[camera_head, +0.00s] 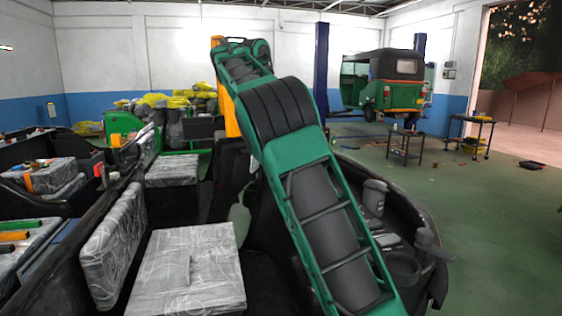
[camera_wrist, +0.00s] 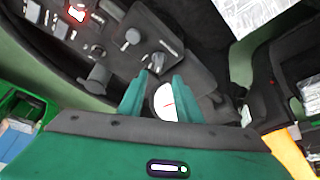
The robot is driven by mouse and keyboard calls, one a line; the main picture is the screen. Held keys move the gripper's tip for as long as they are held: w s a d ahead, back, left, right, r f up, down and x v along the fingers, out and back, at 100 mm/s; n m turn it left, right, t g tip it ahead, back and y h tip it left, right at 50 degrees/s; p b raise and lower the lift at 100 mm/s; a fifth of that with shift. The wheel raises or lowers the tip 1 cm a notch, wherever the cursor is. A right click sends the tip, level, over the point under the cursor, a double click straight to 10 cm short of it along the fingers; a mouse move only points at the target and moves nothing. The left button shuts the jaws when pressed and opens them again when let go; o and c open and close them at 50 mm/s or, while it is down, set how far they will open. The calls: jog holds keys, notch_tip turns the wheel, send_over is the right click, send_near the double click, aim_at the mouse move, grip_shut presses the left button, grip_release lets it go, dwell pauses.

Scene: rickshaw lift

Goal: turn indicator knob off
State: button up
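The wrist view shows a dark control panel (camera_wrist: 112,50) with several knobs and switches. A small knob (camera_wrist: 157,62) lies just beyond my gripper (camera_wrist: 156,78), roughly in line with the gap between its fingertips. Another round knob (camera_wrist: 132,36) sits further up the panel, and a larger one (camera_wrist: 98,76) is to the left. I cannot tell from labels which is the indicator knob. The two teal fingers are apart with nothing held between them. A white round gauge (camera_wrist: 165,102) shows through the gap.
A red-lit switch (camera_wrist: 77,12) is at the panel's top left. In the head view, wrapped seats (camera_head: 190,272) stand at lower left and a dark tub-like shell (camera_head: 400,210) at right. A green rickshaw (camera_head: 385,88) stands behind. The green floor (camera_head: 500,230) at right is mostly clear.

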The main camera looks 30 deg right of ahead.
jog(key=shift+x, duration=4.65)
jog(key=shift+s, duration=0.1)
